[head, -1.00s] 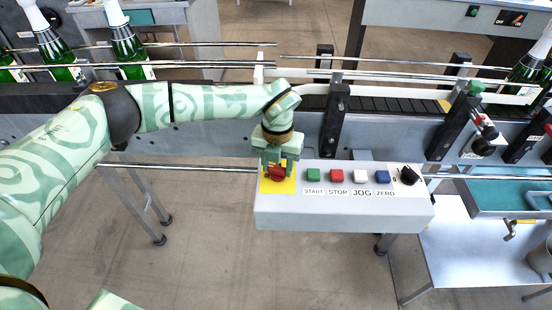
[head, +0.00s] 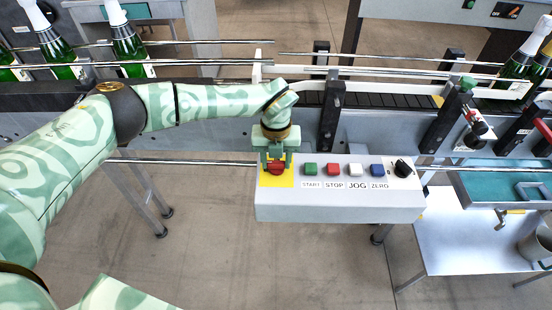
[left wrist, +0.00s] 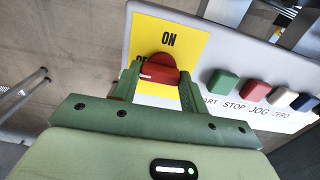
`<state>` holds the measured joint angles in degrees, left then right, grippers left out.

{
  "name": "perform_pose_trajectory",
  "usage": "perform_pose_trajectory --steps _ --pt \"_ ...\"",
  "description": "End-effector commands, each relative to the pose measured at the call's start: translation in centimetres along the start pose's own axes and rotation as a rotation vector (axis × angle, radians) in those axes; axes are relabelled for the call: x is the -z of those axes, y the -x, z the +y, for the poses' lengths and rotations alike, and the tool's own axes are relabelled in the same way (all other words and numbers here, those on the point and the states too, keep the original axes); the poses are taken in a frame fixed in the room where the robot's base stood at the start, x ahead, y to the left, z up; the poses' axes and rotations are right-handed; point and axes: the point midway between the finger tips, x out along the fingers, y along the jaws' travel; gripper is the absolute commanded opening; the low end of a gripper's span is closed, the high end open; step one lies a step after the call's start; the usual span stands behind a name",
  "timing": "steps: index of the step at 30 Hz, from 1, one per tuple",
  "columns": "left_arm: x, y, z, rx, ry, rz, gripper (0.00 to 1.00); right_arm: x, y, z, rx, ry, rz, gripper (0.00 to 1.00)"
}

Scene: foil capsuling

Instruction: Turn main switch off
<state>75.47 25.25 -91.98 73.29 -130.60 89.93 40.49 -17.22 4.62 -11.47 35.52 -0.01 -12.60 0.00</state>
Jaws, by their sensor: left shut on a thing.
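The main switch is a red knob (head: 277,168) on a yellow plate (head: 288,182) at the left end of the grey control box (head: 340,204). My left gripper (head: 277,164) reaches down from above and is shut on the red knob, with one finger on each side. In the left wrist view the knob (left wrist: 158,71) sits between the green fingers. The word ON shows above it on the yellow plate (left wrist: 190,38). A second label to its left is partly hidden by the knob and a finger. I cannot tell which way the knob points. My right gripper is not in view.
Right of the knob are green START (head: 310,169), red STOP (head: 333,169), white JOG (head: 355,170) and blue ZERO (head: 377,170) buttons, then a black selector (head: 403,167). The conveyor (head: 375,104) with rails and bottles (head: 128,45) runs behind. Floor in front is clear.

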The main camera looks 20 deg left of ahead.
Motion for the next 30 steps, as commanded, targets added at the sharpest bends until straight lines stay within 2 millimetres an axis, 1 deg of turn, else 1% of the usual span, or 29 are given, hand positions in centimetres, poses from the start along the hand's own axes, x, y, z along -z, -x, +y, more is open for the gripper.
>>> perform_pose_trajectory --steps 1,2,3,11,14,17,20,24,27,30 --pt "-0.2 0.2 0.0 0.002 0.003 -0.006 0.46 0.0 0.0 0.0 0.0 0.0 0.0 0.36" --pt "-0.2 0.2 0.0 0.002 0.003 -0.006 0.55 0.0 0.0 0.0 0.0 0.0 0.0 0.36" --pt "-0.2 0.2 0.0 0.002 0.003 -0.005 0.65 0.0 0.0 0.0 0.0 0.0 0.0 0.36" --pt "-0.1 0.1 0.0 0.001 0.001 -0.002 0.65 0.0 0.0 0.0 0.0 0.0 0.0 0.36" --pt "-0.1 0.7 0.0 0.001 0.001 -0.003 0.65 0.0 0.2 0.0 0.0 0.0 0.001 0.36" --pt "-0.1 2.1 0.0 0.001 0.001 -0.004 0.65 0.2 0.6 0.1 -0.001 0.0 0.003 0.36" --pt "-0.2 4.6 0.0 0.002 0.0 -0.007 0.65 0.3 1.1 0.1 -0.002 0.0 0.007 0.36" --pt "-0.2 8.6 0.0 0.002 0.001 -0.008 0.65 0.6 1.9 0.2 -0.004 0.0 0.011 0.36" --pt "-0.2 11.2 0.0 0.002 0.0 -0.007 0.65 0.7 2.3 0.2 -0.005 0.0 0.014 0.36" --pt "-0.2 13.4 0.0 0.001 0.001 -0.007 0.65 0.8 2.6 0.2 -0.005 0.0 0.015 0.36"
